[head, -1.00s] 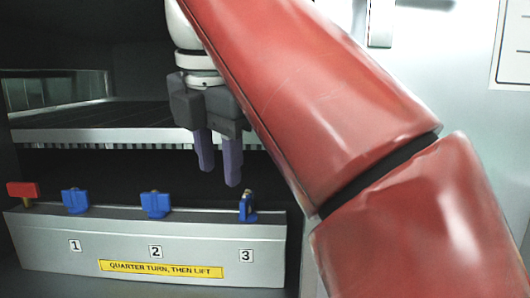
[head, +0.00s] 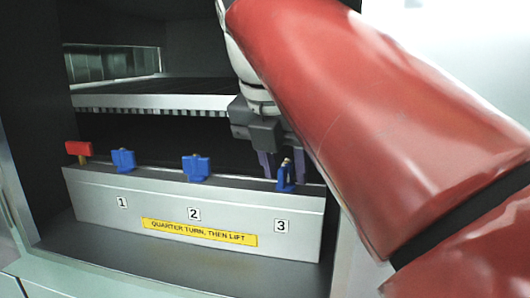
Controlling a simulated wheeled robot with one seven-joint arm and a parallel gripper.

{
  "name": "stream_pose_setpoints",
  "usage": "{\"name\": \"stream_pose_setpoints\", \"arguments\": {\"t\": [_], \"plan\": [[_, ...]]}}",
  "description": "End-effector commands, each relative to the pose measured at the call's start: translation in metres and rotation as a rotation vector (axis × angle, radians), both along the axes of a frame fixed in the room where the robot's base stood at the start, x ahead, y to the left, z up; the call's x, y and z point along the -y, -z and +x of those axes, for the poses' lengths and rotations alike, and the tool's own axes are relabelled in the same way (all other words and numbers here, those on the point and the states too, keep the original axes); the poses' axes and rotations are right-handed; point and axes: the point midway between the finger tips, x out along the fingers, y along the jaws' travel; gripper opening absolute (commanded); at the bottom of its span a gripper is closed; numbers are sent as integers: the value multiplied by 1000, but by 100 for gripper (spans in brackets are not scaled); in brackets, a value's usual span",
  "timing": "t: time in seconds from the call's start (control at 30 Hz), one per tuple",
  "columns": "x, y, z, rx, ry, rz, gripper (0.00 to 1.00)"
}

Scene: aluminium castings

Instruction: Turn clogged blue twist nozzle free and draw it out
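Three blue twist nozzles stand in a grey manifold block (head: 100,200): one above label 1 (head: 123,160), one above label 2 (head: 196,168), one above label 3 (head: 286,179). Nozzles 1 and 2 show their wings broadside; nozzle 3 shows its wing edge-on and has a pale brownish patch on top. My gripper (head: 283,171) is open, its two purple-grey fingers pointing down at nozzle 3. One finger shows on each side of the nozzle's top, seemingly just behind it; I cannot tell whether they touch it.
A red handle (head: 78,148) stands at the block's left end. A yellow label (head: 199,232) reads "QUARTER TURN, THEN LIFT". A grated shelf (head: 150,101) lies above and behind the block. Dark cabinet walls enclose the left side. My red arm covers the right.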

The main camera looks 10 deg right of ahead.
Motion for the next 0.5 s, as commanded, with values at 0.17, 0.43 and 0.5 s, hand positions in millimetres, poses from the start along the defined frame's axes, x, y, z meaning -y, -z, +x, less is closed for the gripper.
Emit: {"name": "stream_pose_setpoints", "arguments": {"t": [0.17, 0.43, 0.5], "plan": [[1, 3, 1, 0, 0, 0, 35], [1, 2, 1, 0, 0, 1, 18], [0, 2, 1, 0, 0, 1, 8]]}}
